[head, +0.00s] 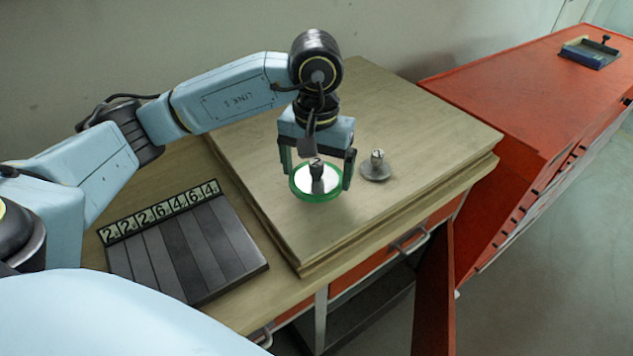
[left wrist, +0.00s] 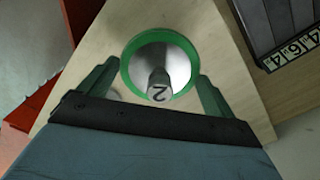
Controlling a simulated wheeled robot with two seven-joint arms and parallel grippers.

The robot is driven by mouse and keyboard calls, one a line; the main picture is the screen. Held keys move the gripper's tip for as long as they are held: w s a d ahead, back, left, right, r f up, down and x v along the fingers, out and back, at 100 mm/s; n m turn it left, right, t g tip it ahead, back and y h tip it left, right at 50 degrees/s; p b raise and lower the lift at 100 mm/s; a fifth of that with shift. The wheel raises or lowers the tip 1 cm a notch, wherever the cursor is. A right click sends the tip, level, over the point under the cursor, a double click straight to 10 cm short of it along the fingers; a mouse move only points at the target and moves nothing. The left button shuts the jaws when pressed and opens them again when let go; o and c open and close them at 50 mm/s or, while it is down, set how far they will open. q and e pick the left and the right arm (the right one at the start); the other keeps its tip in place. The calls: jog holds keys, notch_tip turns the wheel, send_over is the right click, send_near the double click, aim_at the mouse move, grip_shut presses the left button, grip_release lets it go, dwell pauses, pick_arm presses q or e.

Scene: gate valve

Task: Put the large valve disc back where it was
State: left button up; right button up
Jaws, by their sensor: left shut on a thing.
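The large valve disc (head: 303,185) is a round pale metal plate with a green rim and a dark knob standing up in its middle. My left gripper (head: 317,180) points down over the wooden board and is shut on this disc, one finger on each side of the green rim. In the left wrist view the disc (left wrist: 185,60) sits level between the fingers of the gripper (left wrist: 162,85), and its knob is marked 2. I cannot tell whether the disc touches the board. My right gripper is not in view.
A smaller grey disc (head: 376,172) with a knob stands on the wooden board (head: 410,120), just right of my left gripper. A dark slotted rack (head: 200,255) with number labels lies at left. A red cabinet (head: 500,85) holds a blue vise (head: 590,52). The board's back is clear.

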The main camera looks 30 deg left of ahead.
aim_at(317, 174)
pick_arm(q)
jog(key=shift+f, duration=1.8)
jog(key=shift+f, duration=0.1)
jog(key=o, duration=0.7)
notch_tip(317, 174, up, 12)
jog(key=shift+r, duration=0.1)
